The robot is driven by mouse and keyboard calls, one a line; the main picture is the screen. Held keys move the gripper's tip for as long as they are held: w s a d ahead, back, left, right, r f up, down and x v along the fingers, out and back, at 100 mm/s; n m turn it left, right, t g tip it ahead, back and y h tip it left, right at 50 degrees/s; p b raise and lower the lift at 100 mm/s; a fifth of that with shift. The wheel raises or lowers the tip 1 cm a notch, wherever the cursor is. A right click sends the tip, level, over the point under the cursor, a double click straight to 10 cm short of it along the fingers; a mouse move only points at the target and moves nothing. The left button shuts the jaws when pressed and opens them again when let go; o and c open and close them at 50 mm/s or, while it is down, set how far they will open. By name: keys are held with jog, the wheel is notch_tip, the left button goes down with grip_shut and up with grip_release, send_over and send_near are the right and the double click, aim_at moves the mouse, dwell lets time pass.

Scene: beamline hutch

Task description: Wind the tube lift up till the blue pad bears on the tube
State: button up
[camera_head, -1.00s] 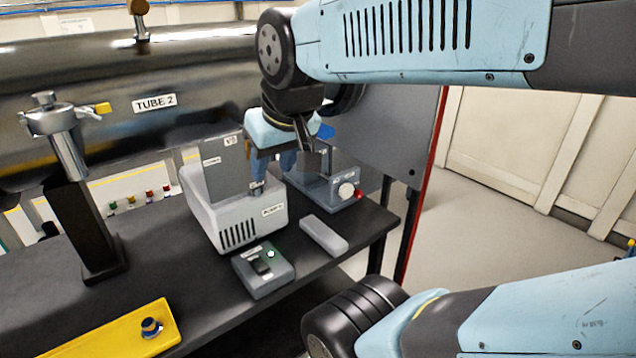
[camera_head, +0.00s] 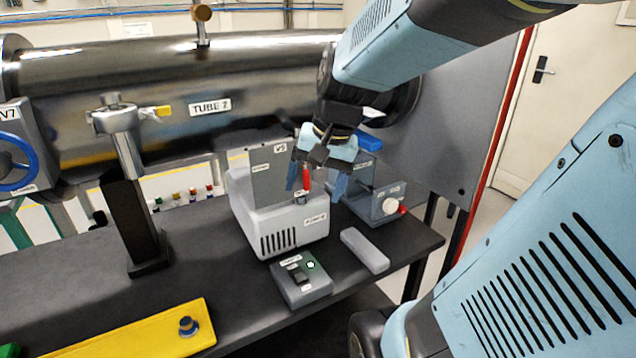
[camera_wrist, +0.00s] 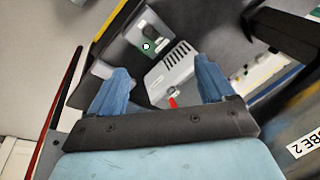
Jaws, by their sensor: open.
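The tube lift (camera_head: 372,190) is a grey unit near the right end of the bench, in the head view. It has a white round knob (camera_head: 391,205) with a red grip (camera_head: 403,210) on its front. The blue pad (camera_head: 370,140) shows above it, partly hidden behind my gripper and wrist; I cannot tell whether it touches the tube. The steel tube (camera_head: 110,110), labelled TUBE 2, runs along the back. My gripper (camera_head: 316,182) is open and empty, fingers pointing down, left of the lift and in front of the pump unit. Both fingers show in the wrist view (camera_wrist: 163,88).
The pale pump unit (camera_head: 290,232) stands left of the lift, with a red lever (camera_head: 306,178) appearing between my fingers. A switch box (camera_head: 300,284) and a grey block (camera_head: 365,250) lie in front. A clamp post (camera_head: 128,190) and yellow plate (camera_head: 140,335) are left.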

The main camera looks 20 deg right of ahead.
jog(key=w+d+f+m+y, duration=0.5)
jog(key=w+d+f+m, duration=0.15)
jog(key=f+m, duration=0.2)
jog(key=m+t+h, duration=0.5)
jog(key=m+t, duration=1)
jog(key=m, duration=1.7)
send_near(395, 208)
jog(key=w, duration=0.3)
jog(key=w+a, duration=0.1)
jog(key=w, duration=0.5)
jog(key=shift+w+a+r, duration=0.1)
jog(key=shift+w+a, duration=0.1)
jog(key=shift+w, duration=0.2)
jog(key=shift+c, duration=0.5)
jog(key=shift+h, duration=0.3)
jog(key=c, duration=0.9)
jog(key=shift+d, duration=0.2)
jog(key=shift+s+a, duration=0.1)
